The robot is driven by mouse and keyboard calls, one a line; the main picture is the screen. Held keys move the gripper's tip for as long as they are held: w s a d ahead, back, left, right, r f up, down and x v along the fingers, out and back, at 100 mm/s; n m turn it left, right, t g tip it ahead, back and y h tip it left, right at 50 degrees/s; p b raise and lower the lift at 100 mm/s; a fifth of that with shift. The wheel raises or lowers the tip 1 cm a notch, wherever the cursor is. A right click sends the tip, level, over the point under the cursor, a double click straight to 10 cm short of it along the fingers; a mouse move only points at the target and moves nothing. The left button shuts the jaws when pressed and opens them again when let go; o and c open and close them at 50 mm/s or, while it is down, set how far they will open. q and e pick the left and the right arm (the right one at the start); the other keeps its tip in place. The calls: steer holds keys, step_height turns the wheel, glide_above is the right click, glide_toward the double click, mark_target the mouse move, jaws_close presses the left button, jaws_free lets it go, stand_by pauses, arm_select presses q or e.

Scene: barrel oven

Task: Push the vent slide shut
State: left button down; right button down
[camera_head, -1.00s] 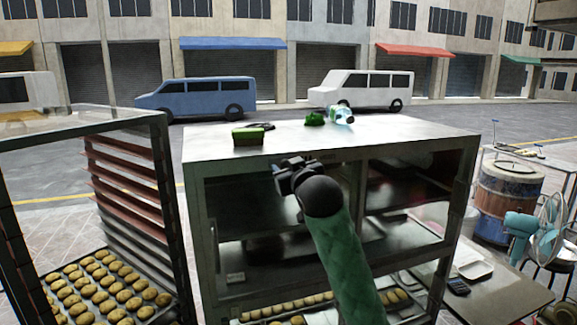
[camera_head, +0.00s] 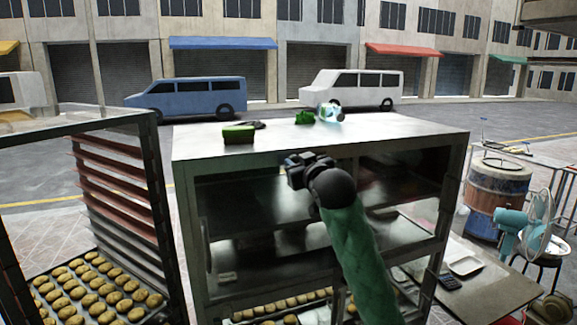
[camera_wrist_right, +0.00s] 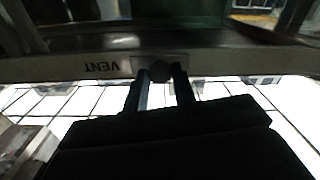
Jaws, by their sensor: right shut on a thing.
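My right gripper (camera_head: 300,165) is at the top front edge of the glass-and-metal cabinet (camera_head: 320,150). In the right wrist view my right gripper (camera_wrist_right: 162,78) has its two dark fingers on either side of a small dark round knob (camera_wrist_right: 160,72), shut on it. The knob sits on a lighter plate in the metal strip, beside the word VENT (camera_wrist_right: 103,68), which appears upside down. In the head view my right forearm and the gripper hide the knob. My left gripper is not in view.
A green sponge-like block (camera_head: 238,134), a green cloth (camera_head: 305,118) and a clear bottle (camera_head: 330,113) lie on the cabinet top. A rack with trays of buns (camera_head: 95,290) stands at the left. A teal fan (camera_head: 538,225) and a drum (camera_head: 497,185) stand at the right.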

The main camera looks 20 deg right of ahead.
steer(key=c, duration=1.5)
jaws_free()
steer(key=shift+d, duration=0.1)
steer(key=shift+c, duration=0.2)
steer(key=o, duration=0.4)
steer(key=shift+d, duration=0.15)
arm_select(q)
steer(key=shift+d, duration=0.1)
arm_select(e)
steer(key=shift+s, duration=0.1)
steer(key=shift+s+f+b, duration=0.1)
steer(key=shift+s+b, duration=0.2)
steer(key=shift+b, duration=0.05)
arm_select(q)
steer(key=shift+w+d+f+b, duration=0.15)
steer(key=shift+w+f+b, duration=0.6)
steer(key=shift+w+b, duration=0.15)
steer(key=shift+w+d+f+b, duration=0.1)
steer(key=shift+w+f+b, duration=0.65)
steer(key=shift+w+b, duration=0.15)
arm_select(e)
steer(key=shift+s+d, duration=0.15)
steer(key=shift+s, duration=3.4)
